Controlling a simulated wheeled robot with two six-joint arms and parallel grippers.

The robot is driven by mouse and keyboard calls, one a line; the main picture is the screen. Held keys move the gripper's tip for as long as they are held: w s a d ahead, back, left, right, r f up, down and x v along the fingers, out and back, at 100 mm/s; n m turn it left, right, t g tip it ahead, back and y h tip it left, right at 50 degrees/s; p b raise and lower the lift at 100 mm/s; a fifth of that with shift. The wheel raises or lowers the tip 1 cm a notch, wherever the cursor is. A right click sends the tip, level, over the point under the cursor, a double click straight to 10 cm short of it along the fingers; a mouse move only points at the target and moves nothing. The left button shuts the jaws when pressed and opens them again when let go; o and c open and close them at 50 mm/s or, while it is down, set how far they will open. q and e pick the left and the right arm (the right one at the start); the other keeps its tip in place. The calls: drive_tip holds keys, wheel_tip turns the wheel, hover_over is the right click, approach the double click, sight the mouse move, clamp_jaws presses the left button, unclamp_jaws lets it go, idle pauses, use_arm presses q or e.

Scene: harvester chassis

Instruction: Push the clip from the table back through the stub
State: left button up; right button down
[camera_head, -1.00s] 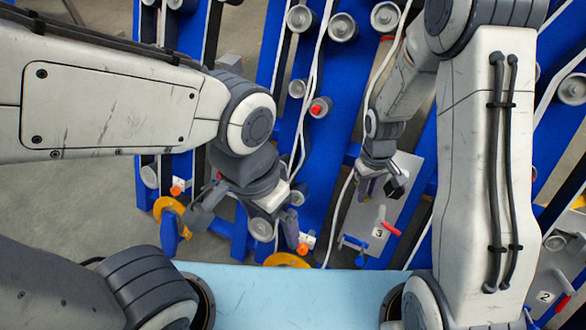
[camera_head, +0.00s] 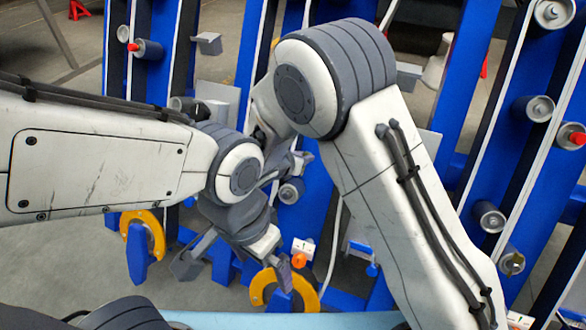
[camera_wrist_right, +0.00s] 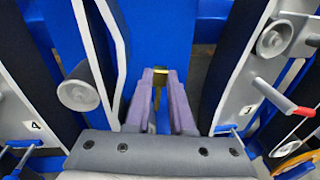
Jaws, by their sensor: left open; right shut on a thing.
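In the right wrist view my right gripper (camera_wrist_right: 158,88) is shut on a small dark piece with a yellow end (camera_wrist_right: 158,74), likely the clip. It is held before a blue panel. In the head view this gripper is largely hidden behind the arms, and I cannot make out the clip there. A grey stub (camera_wrist_right: 80,90) stands left of the fingers, apart from them; another grey stub (camera_wrist_right: 275,40) is at upper right. I cannot tell which stub is meant. My left gripper (camera_head: 236,262) is open, low near the yellow rings. The light-blue table (camera_head: 280,320) shows only as a strip.
Yellow rings (camera_head: 142,222) stand low at left and centre. A red-tipped rod (camera_wrist_right: 272,95) projects right of my right gripper. My two arms are close together at centre.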

use_arm(q)
drive_tip(key=shift+f+b, duration=0.35)
drive_tip(key=shift+f, duration=0.5)
use_arm(e)
drive_tip(key=a+n, duration=0.1)
drive_tip(key=w+a+t+y, duration=0.1)
drive_tip(key=a, duration=0.1)
drive_tip(key=shift+w+r+n, duration=0.1)
drive_tip(key=shift+n, duration=0.3)
use_arm(q)
drive_tip(key=shift+f, duration=0.1)
use_arm(e)
drive_tip(key=f+b, duration=0.1)
drive_tip(key=s+f+b, duration=0.1)
drive_tip(key=s+a+f+b, duration=0.1)
drive_tip(key=f, duration=0.1)
drive_tip(key=shift+b, duration=0.35)
use_arm(q)
wheel_tip(320, 180, down, 4)
drive_tip(key=shift+r, duration=0.2)
use_arm(e)
drive_tip(key=shift+s+f, duration=0.1)
drive_tip(key=shift+s, duration=0.05)
use_arm(q)
drive_tip(key=shift+f, duration=0.2)
